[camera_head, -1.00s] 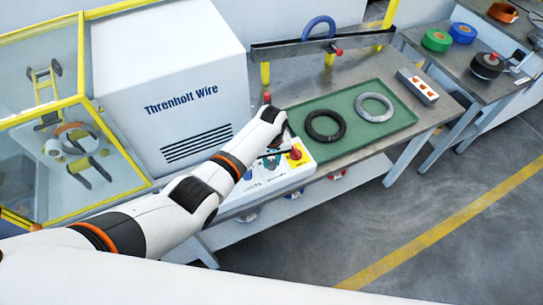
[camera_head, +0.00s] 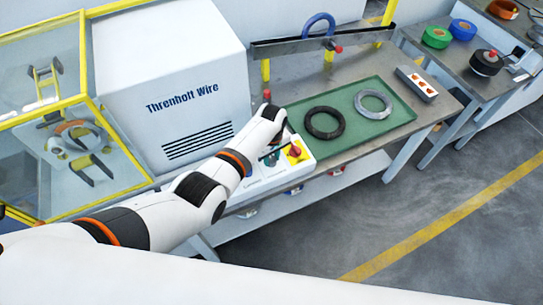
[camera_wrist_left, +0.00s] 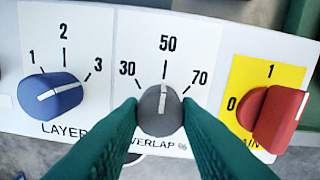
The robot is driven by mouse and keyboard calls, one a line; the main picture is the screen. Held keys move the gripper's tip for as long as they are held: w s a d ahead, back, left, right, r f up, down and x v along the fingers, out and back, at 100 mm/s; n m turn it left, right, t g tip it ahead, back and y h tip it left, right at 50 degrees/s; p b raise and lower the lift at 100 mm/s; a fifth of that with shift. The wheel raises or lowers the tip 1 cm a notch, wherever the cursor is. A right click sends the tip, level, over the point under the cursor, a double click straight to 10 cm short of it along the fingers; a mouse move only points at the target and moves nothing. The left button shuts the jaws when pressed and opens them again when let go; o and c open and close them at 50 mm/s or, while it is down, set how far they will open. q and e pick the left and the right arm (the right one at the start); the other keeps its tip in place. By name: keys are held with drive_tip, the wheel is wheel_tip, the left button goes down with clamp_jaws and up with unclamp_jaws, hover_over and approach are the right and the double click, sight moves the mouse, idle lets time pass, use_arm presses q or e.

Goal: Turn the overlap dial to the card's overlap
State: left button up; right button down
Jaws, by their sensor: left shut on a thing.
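The grey overlap dial (camera_wrist_left: 161,112) shows in the left wrist view on the white control panel (camera_wrist_left: 207,70). It is marked 30, 50 and 70, and its white line points up at about 50. My left gripper (camera_wrist_left: 160,118) is shut on the dial, with one green finger on each side. In the head view the left gripper (camera_head: 270,156) is over the panel (camera_head: 297,166) at the table's front edge, and the arm hides much of it. I cannot make out a card with an overlap value. My right gripper is not in view.
Left of the overlap dial is a blue layer dial (camera_wrist_left: 50,95), its line toward 3; right is a red switch (camera_wrist_left: 278,118). A green tray (camera_head: 351,133) holds a black coil (camera_head: 309,122) and a grey coil (camera_head: 388,106). The Threnholt Wire machine (camera_head: 165,65) stands behind.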

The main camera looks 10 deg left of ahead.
sight(271, 159)
use_arm(q)
drive_tip(key=shift+r, duration=0.1)
drive_tip(key=o, duration=1)
drive_tip(key=shift+r, duration=0.45)
wheel_tip(271, 159, up, 11)
drive_tip(key=shift+b, duration=0.4)
